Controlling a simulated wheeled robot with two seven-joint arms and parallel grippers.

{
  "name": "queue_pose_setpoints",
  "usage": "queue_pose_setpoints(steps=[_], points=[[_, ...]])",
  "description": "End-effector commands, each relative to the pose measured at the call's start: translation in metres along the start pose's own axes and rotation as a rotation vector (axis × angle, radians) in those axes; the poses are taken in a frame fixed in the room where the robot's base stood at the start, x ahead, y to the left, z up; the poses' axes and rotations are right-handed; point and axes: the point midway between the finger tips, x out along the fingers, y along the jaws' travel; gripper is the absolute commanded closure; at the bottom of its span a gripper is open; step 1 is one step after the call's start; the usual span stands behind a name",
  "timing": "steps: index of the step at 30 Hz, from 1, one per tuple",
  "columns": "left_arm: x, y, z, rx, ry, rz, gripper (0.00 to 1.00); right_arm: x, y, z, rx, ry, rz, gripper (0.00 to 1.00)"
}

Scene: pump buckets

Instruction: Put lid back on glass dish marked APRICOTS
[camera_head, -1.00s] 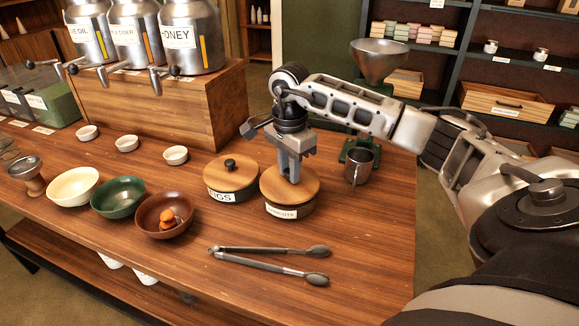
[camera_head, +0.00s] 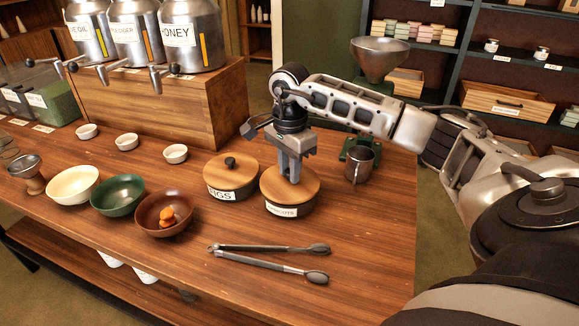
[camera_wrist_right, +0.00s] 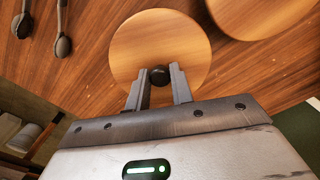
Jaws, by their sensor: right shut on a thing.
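The round wooden lid (camera_head: 305,186) sits on the dark dish marked APRICOTS (camera_head: 291,211), whose label is partly legible. It looks level and centred on the dish. My right gripper (camera_head: 291,178) points straight down over the lid. Its fingers are shut on the lid's dark knob, which shows between them in the right wrist view (camera_wrist_right: 160,76). My left gripper is not in view.
Tongs (camera_head: 270,260) lie in front of the dishes. A brown bowl (camera_head: 165,215) with orange pieces, a green bowl (camera_head: 118,197) and a cream bowl (camera_head: 73,186) stand to the left. The front right tabletop is clear.

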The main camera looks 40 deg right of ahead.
Motion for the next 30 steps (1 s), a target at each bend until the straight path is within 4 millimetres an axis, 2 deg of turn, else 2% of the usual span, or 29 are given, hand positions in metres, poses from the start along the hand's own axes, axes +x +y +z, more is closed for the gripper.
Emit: queue_pose_setpoints(steps=[12, 13, 15, 21, 24, 30], points=[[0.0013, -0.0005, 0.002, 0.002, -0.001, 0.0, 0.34, 0.0032, -0.0001, -0.0003, 0.001, 0.0, -0.001, 0.86], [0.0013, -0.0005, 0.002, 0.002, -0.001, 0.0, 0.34, 0.0032, -0.0001, -0.0003, 0.001, 0.0, 0.0, 0.72], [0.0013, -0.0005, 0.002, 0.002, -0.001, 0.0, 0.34, 0.0032, 0.0, -0.0003, 0.001, 0.0, 0.0, 0.52], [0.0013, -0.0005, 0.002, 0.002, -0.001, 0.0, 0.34, 0.0033, 0.0, -0.0002, 0.0, 0.0, 0.0, 0.52], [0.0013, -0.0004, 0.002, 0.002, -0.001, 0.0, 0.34, 0.0035, 0.0001, -0.0002, 0.0, 0.0, 0.0, 0.3], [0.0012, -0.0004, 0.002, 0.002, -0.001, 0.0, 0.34, 0.0036, 0.0001, -0.0001, 0.0, 0.0, 0.0, 0.3]])
